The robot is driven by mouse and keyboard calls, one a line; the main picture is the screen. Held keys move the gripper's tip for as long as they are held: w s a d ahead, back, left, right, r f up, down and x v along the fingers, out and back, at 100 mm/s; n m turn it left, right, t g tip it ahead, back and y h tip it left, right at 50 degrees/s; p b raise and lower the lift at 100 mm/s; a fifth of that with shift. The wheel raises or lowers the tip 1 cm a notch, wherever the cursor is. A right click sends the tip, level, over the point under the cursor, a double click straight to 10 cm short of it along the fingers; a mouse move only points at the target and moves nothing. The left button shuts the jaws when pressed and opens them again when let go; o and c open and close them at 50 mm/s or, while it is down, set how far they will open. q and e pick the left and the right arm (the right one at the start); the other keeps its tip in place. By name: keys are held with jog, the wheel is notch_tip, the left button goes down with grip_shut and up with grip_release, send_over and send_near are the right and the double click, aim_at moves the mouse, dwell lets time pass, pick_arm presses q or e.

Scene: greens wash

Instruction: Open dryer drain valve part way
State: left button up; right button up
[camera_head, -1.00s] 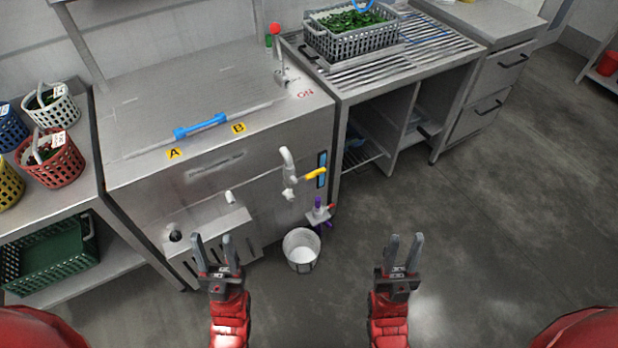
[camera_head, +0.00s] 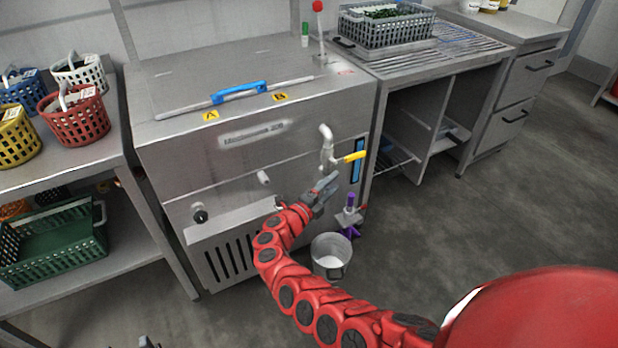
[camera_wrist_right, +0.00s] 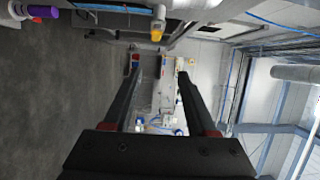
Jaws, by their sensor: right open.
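The dryer's drain valve has a white bent pipe (camera_head: 326,148) and a yellow handle (camera_head: 355,156) that sticks out to the right, on the lower right of the steel front. In the right wrist view the yellow handle (camera_wrist_right: 157,36) shows at the top, beyond the fingertips. My right gripper (camera_head: 326,184) is open and empty, just below the valve and apart from the handle as far as I can tell. Its two fingers (camera_wrist_right: 160,78) show spread in the wrist view. Only dark tips of my left gripper (camera_head: 148,342) show at the bottom edge; their opening is unclear.
A metal bucket (camera_head: 330,256) stands on the floor below the valve, with a purple stand-like item (camera_head: 350,215) beside it. A blue strip (camera_head: 357,160) is on the panel behind the handle. A steel rack table (camera_head: 470,50) stands right; open floor lies in front.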

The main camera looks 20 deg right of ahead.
jog(key=w+a, duration=0.1)
jog(key=b, duration=0.3)
send_near(353, 160)
jog(key=x, duration=0.3)
jog(key=shift+y, duration=0.4)
jog(key=b+x, duration=0.1)
jog(key=x, duration=0.1)
jog(key=b+x, duration=0.2)
jog(key=x, duration=0.1)
jog(key=b+x, duration=0.1)
jog(key=x, duration=0.1)
jog(key=shift+d+r+b, duration=0.25)
jog(key=shift+b, duration=0.15)
jog(key=shift+w+d+r+b, duration=0.25)
jog(key=shift+w+d+b, duration=0.15)
jog(key=shift+d, duration=0.3)
grip_shut()
